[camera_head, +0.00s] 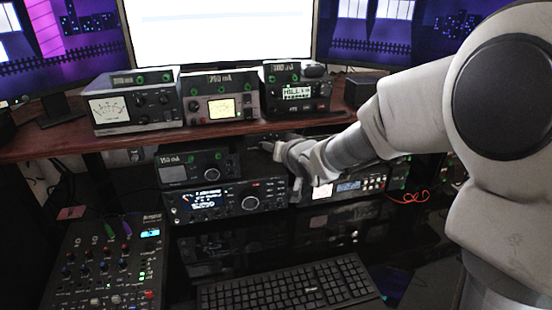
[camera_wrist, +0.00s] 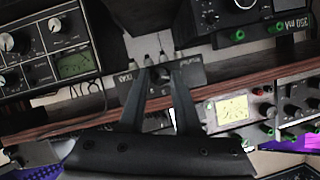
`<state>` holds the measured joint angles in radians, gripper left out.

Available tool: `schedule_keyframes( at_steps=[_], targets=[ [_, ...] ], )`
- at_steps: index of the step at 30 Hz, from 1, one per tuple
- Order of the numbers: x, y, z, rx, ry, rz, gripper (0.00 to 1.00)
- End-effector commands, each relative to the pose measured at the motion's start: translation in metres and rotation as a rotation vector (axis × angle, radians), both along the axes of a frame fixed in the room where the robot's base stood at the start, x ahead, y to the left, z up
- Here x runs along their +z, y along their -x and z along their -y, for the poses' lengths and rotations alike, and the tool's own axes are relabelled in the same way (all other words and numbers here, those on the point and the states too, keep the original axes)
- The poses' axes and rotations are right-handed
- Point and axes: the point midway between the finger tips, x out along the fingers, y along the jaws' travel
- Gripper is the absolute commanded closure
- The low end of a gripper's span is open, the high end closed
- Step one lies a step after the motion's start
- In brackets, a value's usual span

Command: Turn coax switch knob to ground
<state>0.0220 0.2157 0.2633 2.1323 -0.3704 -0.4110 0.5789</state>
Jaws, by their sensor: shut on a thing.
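The coax switch is a small dark box (camera_wrist: 190,73) with pale lettering and several silver connectors along one side, in the middle of the wrist view. My gripper (camera_wrist: 159,75) reaches up to it, its two dark fingers closing on the small dark knob (camera_wrist: 160,74) at the box's face. The fingertips cover most of the knob, so its pointer and the position it is set to cannot be read. In the head view my gripper (camera_head: 284,152) is in the gap under the wooden shelf, and my wrist hides the switch.
Radios (camera_head: 228,200) stand closely beside and below my gripper. The wooden shelf (camera_head: 60,147) with several meters on it runs just above. A mixer (camera_head: 110,265) and a keyboard (camera_head: 290,285) lie in front. Red cable (camera_head: 410,197) hangs at the right.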

Motion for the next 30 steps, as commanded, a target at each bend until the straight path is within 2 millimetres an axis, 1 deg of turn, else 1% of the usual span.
schedule_keyframes(
  at_steps=[1, 12, 29, 30],
  targets=[
    [-0.0047, 0.0003, -0.0011, 0.000, 0.022, 0.010, 1.00],
    [-0.0015, 0.0005, -0.0019, 0.001, 0.143, 0.042, 1.00],
    [0.0006, 0.0004, -0.0014, 0.000, 0.164, 0.047, 1.00],
    [0.0007, 0.0003, -0.0014, 0.000, 0.164, 0.047, 0.61]
  ],
)
